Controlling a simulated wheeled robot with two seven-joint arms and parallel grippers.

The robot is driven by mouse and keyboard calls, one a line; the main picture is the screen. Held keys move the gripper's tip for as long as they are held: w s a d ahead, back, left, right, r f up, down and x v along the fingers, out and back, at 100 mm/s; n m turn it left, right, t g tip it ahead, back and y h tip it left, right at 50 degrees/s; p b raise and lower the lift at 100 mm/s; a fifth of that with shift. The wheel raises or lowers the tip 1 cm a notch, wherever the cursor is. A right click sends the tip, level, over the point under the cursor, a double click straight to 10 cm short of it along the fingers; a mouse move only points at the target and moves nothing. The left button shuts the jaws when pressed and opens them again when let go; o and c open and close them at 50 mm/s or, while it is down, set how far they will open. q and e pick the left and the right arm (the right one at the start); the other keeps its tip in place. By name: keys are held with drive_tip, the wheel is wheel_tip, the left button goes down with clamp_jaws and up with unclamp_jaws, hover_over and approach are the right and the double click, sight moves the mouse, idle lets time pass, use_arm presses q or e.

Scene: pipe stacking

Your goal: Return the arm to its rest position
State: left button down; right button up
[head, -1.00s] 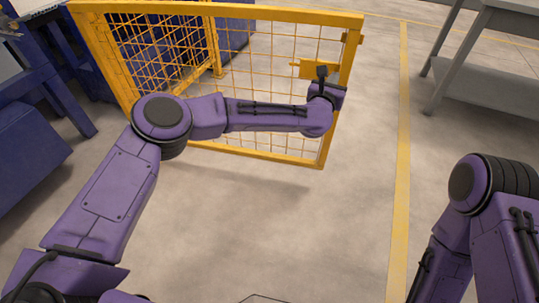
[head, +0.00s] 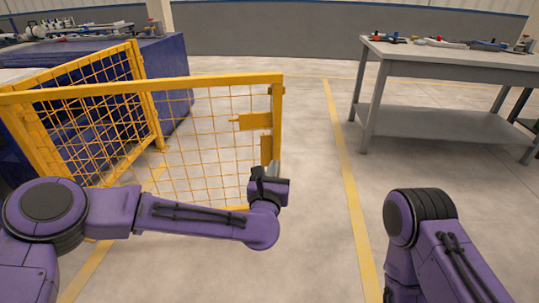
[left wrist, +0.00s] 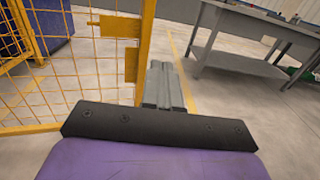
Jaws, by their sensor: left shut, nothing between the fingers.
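My left arm reaches in from the left in the head view, its forearm roughly level in front of the yellow mesh gate. My left gripper (head: 272,169) is at the arm's end, close to the gate's right post in the picture. The left wrist view shows its two grey fingers (left wrist: 163,84) pressed together, with nothing between them. My right arm (head: 425,240) is bent at the lower right of the head view. Its gripper is out of the picture.
The yellow mesh gate (head: 190,84) stands before the left arm, its latch plate (head: 255,121) near the gripper. A blue bench (head: 180,60) is behind it. A grey table (head: 450,63) with several small items stands at the right. Floor between is clear.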

use_arm(q)
drive_tip(key=s+a+f+m+g, duration=0.3)
drive_tip(key=s+f+m, duration=0.4)
drive_tip(key=f+m, duration=0.3)
drive_tip(key=s+a+f+m+g, duration=0.2)
drive_tip(key=s+f+m+g, duration=0.2)
drive_tip(key=s+f+m, duration=0.6)
drive_tip(key=s+a+f+m+g+y, duration=0.3)
drive_tip(key=s+a+f+m+g, duration=0.1)
drive_tip(key=s+a+f, duration=0.75)
drive_tip(key=s+a+f+m+g+y, duration=0.1)
drive_tip(key=s+a+g+y, duration=0.1)
drive_tip(key=s+a, duration=0.55)
drive_tip(key=s+a+f+m+g+y, duration=0.2)
drive_tip(key=s+a, duration=0.2)
drive_tip(key=a, duration=0.7)
wheel_tip(320, 180, up, 19)
drive_tip(key=p, duration=1.9)
drive_tip(key=shift+r+t+p, duration=0.15)
drive_tip(key=shift+t+p, duration=0.15)
drive_tip(key=shift+p, duration=0.1)
drive_tip(key=shift+w+d, duration=0.1)
drive_tip(key=shift+d, duration=0.05)
